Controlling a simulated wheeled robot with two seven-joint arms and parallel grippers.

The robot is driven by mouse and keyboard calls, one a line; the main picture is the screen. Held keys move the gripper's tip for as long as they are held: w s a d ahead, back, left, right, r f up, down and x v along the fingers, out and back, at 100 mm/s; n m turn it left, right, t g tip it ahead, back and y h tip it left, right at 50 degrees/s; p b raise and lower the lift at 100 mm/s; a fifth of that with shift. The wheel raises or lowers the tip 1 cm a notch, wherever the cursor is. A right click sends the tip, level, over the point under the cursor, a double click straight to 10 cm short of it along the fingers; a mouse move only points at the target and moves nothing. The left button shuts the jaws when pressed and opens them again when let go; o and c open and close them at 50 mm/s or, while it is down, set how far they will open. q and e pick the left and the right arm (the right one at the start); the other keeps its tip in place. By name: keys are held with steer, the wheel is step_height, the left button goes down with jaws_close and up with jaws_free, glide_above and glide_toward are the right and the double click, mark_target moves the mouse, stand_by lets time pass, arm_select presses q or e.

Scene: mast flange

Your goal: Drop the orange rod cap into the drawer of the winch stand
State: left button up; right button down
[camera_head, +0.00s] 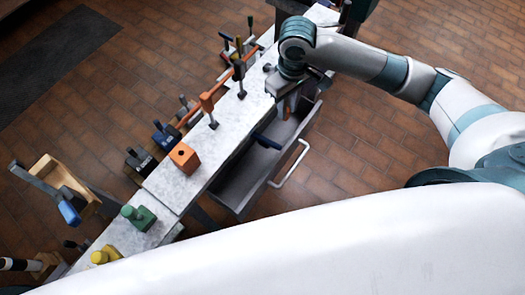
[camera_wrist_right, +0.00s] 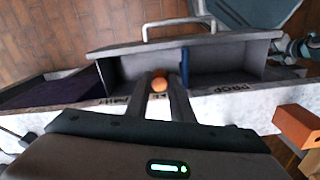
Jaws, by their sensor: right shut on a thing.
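The orange rod cap (camera_wrist_right: 159,85) shows as a small round orange end between the fingertips of my right gripper (camera_wrist_right: 163,88), which is shut on it. In the head view my right gripper (camera_head: 288,106) points down at the inner side of the open drawer (camera_head: 240,187). In the wrist view the drawer (camera_wrist_right: 128,68) lies beyond the fingertips, with a dark blue divider (camera_wrist_right: 185,68) between two compartments. The cap appears in front of the left compartment; its height above the drawer is hard to tell. My left gripper is not in view.
The pale bench top (camera_head: 225,135) carries an orange block with a hole (camera_head: 184,157), upright clamps, and green (camera_head: 139,217) and yellow (camera_head: 105,255) pieces. The drawer's handle (camera_head: 292,165) sticks out over clear tiled floor. Lettering runs along the bench edge in the wrist view.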

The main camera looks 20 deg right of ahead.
steer(key=shift+s+r, duration=0.1)
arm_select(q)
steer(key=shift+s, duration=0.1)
arm_select(e)
steer(key=shift+n, duration=0.3)
